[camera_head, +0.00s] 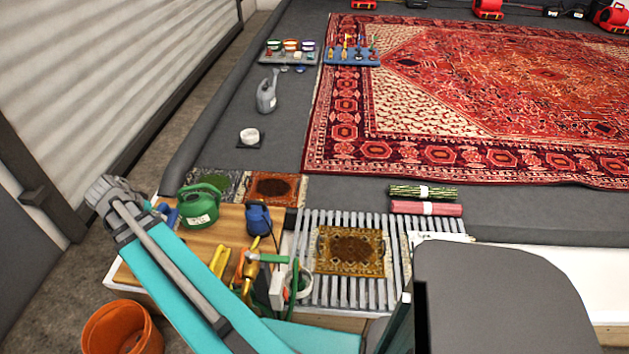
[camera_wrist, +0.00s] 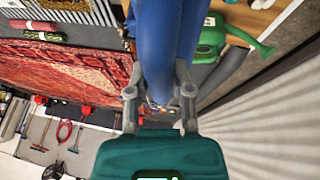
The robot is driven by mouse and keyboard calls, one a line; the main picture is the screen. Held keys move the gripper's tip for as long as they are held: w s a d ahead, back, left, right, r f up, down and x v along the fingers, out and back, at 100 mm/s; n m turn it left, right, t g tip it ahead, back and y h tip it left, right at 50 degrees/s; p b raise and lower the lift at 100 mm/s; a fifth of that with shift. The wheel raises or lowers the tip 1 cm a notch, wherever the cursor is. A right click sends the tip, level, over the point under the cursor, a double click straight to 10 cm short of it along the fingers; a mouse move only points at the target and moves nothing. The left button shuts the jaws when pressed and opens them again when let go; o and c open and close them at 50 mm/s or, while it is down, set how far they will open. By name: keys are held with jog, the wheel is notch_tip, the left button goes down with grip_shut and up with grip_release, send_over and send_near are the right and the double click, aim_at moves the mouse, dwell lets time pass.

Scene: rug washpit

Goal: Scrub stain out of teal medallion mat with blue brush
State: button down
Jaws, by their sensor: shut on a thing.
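My gripper (camera_head: 115,200) is at the left, beside the wooden board. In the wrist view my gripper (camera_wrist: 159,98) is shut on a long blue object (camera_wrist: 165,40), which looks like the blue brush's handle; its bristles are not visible. Blue parts of it (camera_head: 163,209) show beside the gripper in the head view. No mat looks clearly teal. A small grey mat with a dark green middle (camera_head: 217,183) lies behind the board. A golden-brown mat with a dark middle patch (camera_head: 350,250) lies on the slatted rack (camera_head: 308,290), apart from my gripper.
The wooden board (camera_head: 215,240) holds a green watering can (camera_head: 199,206), a blue item (camera_head: 258,220) and several tools. An orange bucket (camera_head: 121,329) stands at front left. A red-brown mat (camera_head: 275,187) and rolled mats (camera_head: 426,208) lie nearby. A shutter wall (camera_head: 90,80) borders the left.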

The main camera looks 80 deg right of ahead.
notch_tip(320, 180, up, 30)
jog(key=p, duration=2.9)
jog(key=shift+s, duration=0.15)
